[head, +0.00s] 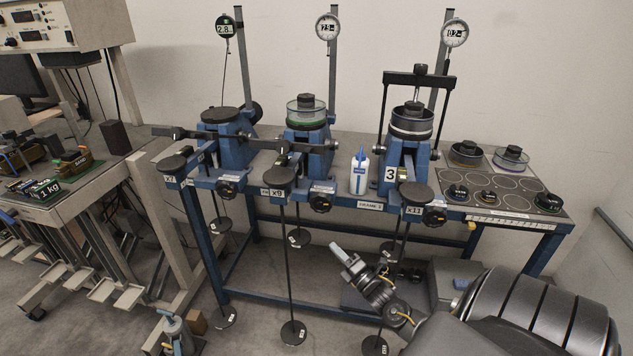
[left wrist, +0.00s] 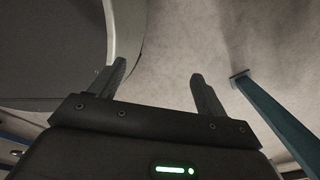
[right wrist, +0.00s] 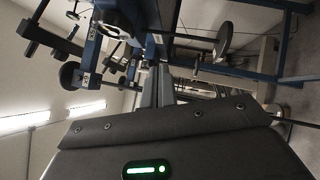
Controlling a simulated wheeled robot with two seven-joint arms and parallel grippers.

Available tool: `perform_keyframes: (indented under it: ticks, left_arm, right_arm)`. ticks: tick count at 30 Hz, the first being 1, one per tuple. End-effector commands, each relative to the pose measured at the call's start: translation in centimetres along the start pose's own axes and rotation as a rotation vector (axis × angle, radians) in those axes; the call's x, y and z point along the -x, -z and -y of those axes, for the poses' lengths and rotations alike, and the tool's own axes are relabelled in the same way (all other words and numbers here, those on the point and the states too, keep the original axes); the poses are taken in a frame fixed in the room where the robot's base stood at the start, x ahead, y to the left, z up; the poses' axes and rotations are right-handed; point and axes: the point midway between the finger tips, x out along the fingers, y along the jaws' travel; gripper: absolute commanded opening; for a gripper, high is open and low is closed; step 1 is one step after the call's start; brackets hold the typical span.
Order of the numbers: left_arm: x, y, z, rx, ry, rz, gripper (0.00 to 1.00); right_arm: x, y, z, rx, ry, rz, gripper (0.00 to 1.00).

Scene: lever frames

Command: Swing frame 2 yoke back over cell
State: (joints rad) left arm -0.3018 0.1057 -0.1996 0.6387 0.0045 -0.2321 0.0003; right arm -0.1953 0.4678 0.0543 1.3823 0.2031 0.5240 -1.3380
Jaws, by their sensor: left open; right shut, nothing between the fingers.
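Frame 2 is the middle blue lever frame (head: 318,158). Its cell (head: 306,113), a clear round dish with a green band and black cap, stands uncovered on top. Its black yoke (head: 268,144) appears tipped forward, with the crossbar low in front of the cell; parts overlap there. My right gripper (head: 338,250) is shut and empty, low in front of the bench between the hangers of the middle and right frames, apart from the yoke. Its closed fingers show in the right wrist view (right wrist: 157,85). My left gripper (left wrist: 158,75) is open and empty in the left wrist view.
Frame 3 (head: 409,150) at right has its yoke (head: 420,77) upright over its cell. The left frame (head: 228,145) has a forward bar. Hanging rods with weights (head: 292,332) stand before the bench. A white bottle (head: 359,172) sits between frames 2 and 3.

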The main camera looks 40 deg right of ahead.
Motion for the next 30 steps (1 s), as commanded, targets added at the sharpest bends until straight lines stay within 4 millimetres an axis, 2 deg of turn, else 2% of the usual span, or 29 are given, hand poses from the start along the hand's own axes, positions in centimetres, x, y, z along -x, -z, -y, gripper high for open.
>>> perform_keyframes:
  ticks: [1,3,6,9,14,19,26,30]
  left_arm:
    - [-1.5,-0.1,0.1,0.0,0.002,-0.001,0.76]
    - [-2.2,0.0,0.2,0.0,0.004,-0.003,0.76]
    - [-2.9,0.1,0.1,0.001,0.004,-0.007,0.76]
    - [-3.1,0.3,0.1,0.001,0.004,-0.009,0.76]
    - [-3.0,0.2,0.1,0.001,0.004,-0.008,0.76]
    - [-2.4,0.0,0.0,0.001,0.003,-0.003,0.76]
    - [-0.9,-0.6,-0.7,0.002,-0.009,0.008,0.76]
    - [0.1,-0.7,-1.8,0.007,-0.023,0.01,0.76]
  right_arm:
    - [-1.4,-1.2,-3.1,0.123,-0.129,0.005,0.0]
    - [-2.6,-2.6,-7.8,0.284,-0.285,0.027,0.0]
    - [-3.1,-3.7,-12.8,0.45,-0.446,0.065,0.0]
    - [-3.1,-4.2,-15.5,0.54,-0.53,0.095,0.0]
    - [-3.1,-4.3,-16.6,0.574,-0.561,0.107,0.0]
    - [-4.2,-4.3,-17.3,0.571,-0.559,0.107,0.0]
    - [-7.9,-4.2,-19.8,0.569,-0.558,0.108,0.0]
    - [-10.4,-4.0,-21.2,0.568,-0.556,0.108,0.0]
